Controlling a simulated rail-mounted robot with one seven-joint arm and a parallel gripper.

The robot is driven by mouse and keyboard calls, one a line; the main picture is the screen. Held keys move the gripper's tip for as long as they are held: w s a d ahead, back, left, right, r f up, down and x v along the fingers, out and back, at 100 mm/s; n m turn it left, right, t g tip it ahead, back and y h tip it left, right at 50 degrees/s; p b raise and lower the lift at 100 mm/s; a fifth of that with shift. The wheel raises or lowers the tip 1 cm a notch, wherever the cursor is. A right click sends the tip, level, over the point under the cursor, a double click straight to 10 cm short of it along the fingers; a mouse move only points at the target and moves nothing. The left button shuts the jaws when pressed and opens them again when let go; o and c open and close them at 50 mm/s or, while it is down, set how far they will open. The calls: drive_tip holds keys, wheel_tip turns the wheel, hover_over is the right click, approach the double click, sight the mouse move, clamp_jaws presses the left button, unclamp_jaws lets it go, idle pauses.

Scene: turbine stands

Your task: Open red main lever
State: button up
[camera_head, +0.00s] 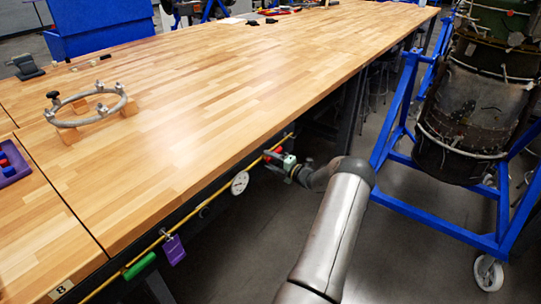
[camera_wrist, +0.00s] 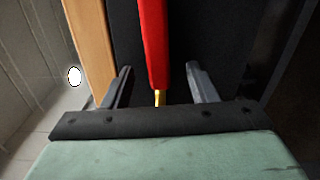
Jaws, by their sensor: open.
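The red main lever (camera_wrist: 154,45) runs down between the two fingers of my gripper (camera_wrist: 159,68) in the wrist view. The fingers are open, one on each side, with a gap to the lever on both sides. A short brass piece (camera_wrist: 158,97) shows below the red part. In the head view, the red lever (camera_head: 278,150) is a small patch beside my gripper (camera_head: 272,158), at the table's front edge. My gripper hides most of it there.
A yellow pipe (camera_head: 208,200) runs along the table edge with a round white gauge (camera_head: 240,183), a purple tag (camera_head: 173,250) and a green handle (camera_head: 140,266). A blue turbine stand (camera_head: 440,215) is at right. The wooden tabletop (camera_head: 200,110) is mostly clear.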

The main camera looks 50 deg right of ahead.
sight(270, 161)
drive_tip(key=shift+s+d+p, duration=0.15)
drive_tip(key=shift+s+p, duration=0.45)
drive_tip(key=shift+s, duration=1.9)
